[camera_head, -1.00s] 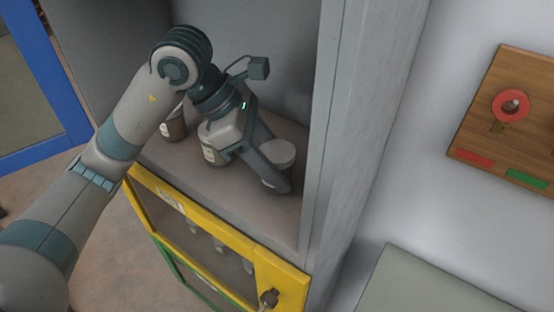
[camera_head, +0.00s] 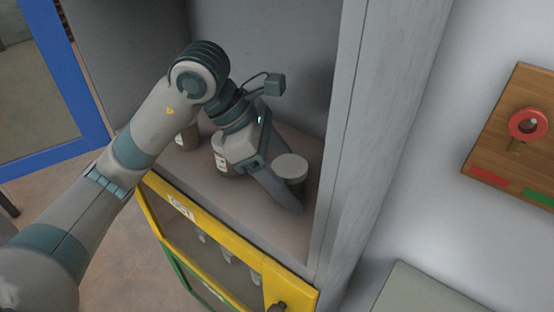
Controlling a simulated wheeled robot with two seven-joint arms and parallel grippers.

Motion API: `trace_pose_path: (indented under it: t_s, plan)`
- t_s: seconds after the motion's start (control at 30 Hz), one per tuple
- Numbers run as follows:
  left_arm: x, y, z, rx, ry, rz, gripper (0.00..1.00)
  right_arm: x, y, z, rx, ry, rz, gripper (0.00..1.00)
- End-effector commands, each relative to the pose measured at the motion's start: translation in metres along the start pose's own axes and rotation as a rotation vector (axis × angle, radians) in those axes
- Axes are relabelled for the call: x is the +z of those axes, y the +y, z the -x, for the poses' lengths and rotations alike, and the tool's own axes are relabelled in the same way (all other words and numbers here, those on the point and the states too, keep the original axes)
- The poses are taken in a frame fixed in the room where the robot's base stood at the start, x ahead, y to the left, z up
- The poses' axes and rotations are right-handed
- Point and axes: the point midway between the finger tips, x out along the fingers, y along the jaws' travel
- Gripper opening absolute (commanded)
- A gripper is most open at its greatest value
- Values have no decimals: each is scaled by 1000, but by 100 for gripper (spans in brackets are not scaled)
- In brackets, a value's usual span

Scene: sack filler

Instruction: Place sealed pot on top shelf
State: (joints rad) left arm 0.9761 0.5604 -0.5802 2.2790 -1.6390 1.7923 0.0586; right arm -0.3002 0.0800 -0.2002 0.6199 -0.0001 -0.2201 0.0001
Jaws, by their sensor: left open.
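A pot with a pale lid (camera_head: 291,166) stands upright on the top shelf (camera_head: 240,203) of the grey cabinet, near its right wall. My left gripper (camera_head: 285,187) reaches into this compartment from the left, with its jaws open. One finger lies low in front of the pot; the other is largely hidden, so I cannot tell whether either touches it. Another labelled pot (camera_head: 220,160) stands behind and below the gripper body, and a third (camera_head: 187,138) stands further left, partly covered by my arm. My right gripper is not in view.
A yellow-framed door (camera_head: 215,240) closes the compartment below, with smaller pots behind its pane. A blue-framed door (camera_head: 75,85) stands open at left. The cabinet's right wall (camera_head: 375,130) is close to the gripper. A wooden board (camera_head: 490,135) with a red ring (camera_head: 528,124) hangs at right.

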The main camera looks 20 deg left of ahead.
Motion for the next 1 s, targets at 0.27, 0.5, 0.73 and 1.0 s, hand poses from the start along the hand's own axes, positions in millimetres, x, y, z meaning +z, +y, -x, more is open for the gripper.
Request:
trace_pose_path:
  t_s: [0.27,0.5,0.73,1.0]
  plan:
    - [0,1,19,4,0,0,65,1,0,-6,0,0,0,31]
    - [0,1,57,6,-1,0,65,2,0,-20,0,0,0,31]
    - [0,0,94,4,-1,-1,65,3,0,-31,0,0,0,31]
    - [1,0,119,2,-1,1,65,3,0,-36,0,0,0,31]
